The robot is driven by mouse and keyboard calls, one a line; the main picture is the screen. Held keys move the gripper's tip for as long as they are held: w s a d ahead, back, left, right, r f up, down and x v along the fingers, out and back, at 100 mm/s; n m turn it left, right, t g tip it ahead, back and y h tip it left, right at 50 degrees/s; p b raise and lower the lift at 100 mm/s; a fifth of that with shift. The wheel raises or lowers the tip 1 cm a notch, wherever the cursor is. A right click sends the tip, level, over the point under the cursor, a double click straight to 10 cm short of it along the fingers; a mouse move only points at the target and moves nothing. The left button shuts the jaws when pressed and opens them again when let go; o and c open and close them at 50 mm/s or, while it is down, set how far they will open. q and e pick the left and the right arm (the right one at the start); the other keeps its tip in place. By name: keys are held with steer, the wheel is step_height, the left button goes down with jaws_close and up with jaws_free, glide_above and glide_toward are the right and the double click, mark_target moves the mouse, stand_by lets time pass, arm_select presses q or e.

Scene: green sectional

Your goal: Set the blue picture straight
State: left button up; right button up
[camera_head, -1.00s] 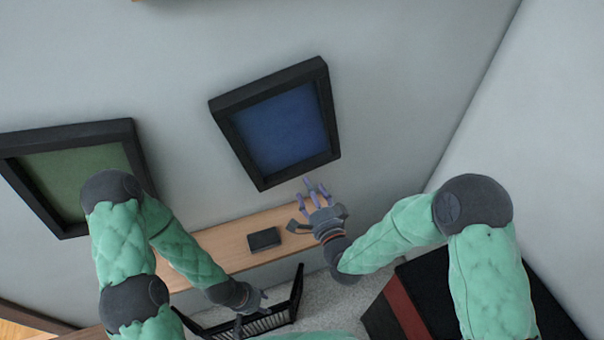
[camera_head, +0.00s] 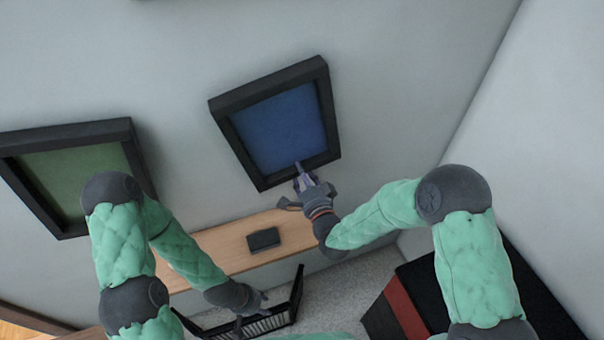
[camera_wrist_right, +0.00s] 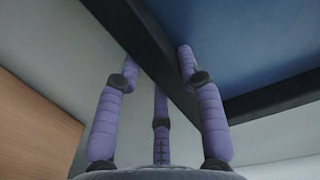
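The blue picture (camera_head: 283,133) hangs on the grey wall in a thick black frame (camera_head: 240,153). It is tilted, with its upper right corner higher than its upper left. My right gripper (camera_head: 299,168) is at the frame's lower edge. In the right wrist view, its purple fingers (camera_wrist_right: 158,60) are spread apart and empty, with a black frame bar (camera_wrist_right: 160,65) running between the outer two; contact is unclear. The blue surface (camera_wrist_right: 250,40) fills the upper right there. My left gripper (camera_head: 258,304) is low, far from the picture; its finger opening is unclear.
A green picture (camera_head: 75,175) in a black frame hangs to the left, partly behind my left arm. Below is a wooden shelf or desk (camera_head: 215,247) with a dark box (camera_head: 263,239) on it. A black rack-like object (camera_head: 270,320) is by my left gripper.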

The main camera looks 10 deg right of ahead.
mark_target(282, 181)
jaws_close()
steer(key=shift+m, duration=0.9)
steer(key=a, duration=0.1)
steer(key=a+b, duration=0.1)
steer(key=a, duration=0.1)
steer(key=s+a+b, duration=0.1)
steer(key=shift+s+a+f, duration=0.1)
steer(key=shift+a+f, duration=0.25)
steer(key=shift+s+a+m, duration=0.15)
steer(key=shift+a+m, duration=0.15)
steer(key=shift+a, duration=0.2)
steer(key=o, duration=1)
jaws_free()
steer(key=shift+o, duration=0.2)
